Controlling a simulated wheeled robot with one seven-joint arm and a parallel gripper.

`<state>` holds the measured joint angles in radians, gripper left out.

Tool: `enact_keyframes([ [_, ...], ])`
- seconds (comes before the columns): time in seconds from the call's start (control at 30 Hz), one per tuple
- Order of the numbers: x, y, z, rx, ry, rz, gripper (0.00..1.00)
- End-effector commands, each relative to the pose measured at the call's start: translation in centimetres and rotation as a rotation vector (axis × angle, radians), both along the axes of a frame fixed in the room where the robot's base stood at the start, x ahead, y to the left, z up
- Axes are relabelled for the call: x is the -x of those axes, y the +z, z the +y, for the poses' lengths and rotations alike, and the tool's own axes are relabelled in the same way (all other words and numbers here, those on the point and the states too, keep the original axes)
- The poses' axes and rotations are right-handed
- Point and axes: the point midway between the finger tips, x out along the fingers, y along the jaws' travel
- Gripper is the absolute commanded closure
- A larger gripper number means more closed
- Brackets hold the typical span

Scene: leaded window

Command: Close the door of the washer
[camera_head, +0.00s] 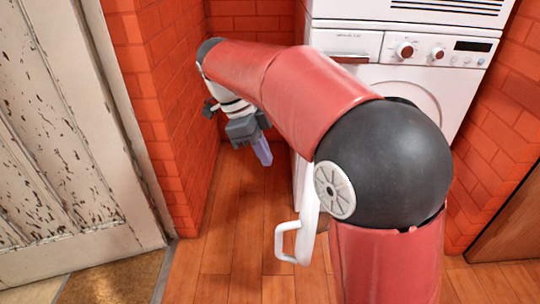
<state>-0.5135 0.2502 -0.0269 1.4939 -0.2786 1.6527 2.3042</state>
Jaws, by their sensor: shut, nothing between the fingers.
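The white washer (375,75) stands against the back wall, with a drawer, knobs and a display along its top. Its round front opening is partly hidden behind my red and black arm. The washer door (309,220) is open, swung out toward me and seen nearly edge-on; my arm hides much of it. Its white loop handle (279,243) sticks out to the left. My gripper (263,152) is shut and empty, left of the door and farther back than the handle. It appears apart from the door.
Another white appliance (410,12) sits on top of the washer. Red brick walls (165,100) stand on both sides. A worn pale door (60,140) is at the left. The wooden floor (235,220) left of the washer door is clear.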

Motion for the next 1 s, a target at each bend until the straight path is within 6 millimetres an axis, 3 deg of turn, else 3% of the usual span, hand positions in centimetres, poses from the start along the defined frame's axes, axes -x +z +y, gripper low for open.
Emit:
enact_keyframes([
  [0.3, 0.7, -6.6, -2.6, 0.000, 0.000, 0.003, 1.00],
  [0.6, 1.4, -6.4, -6.1, -0.003, 0.000, -0.001, 1.00],
  [1.0, 1.5, -6.4, -6.5, -0.002, 0.001, 0.000, 1.00],
])
